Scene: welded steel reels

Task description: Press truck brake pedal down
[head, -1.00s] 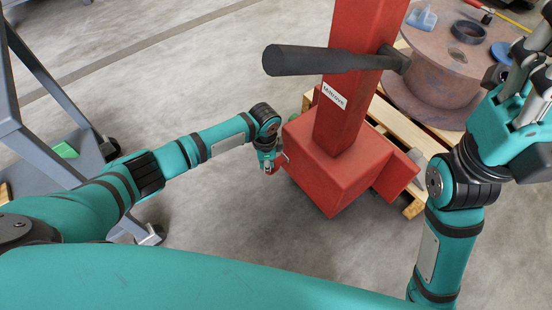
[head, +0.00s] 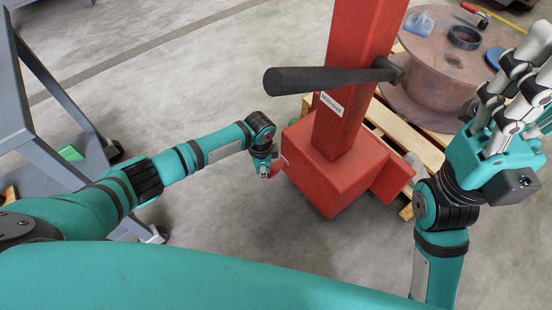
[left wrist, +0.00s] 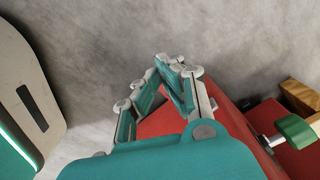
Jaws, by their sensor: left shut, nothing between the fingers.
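The red truck (head: 336,180) stands ahead, with a tall column, a black handle (head: 325,79) and a white label. A green pedal-like pad (left wrist: 296,131) on a thin metal rod shows at the right edge of the left wrist view, beside the red body. My left gripper (head: 264,173) is shut and empty, just left of the truck's base. In the left wrist view its fingers (left wrist: 173,66) meet over the red body, apart from the green pad. My right gripper (head: 516,90) is raised at the right, its fingertips partly cut off.
A brown steel reel (head: 425,95) stands behind the truck on a wooden pallet (head: 383,121). It carries a dark ring (head: 465,38) and other small items. A grey metal frame (head: 65,170) stands at the left. Bare concrete floor lies between it and the truck.

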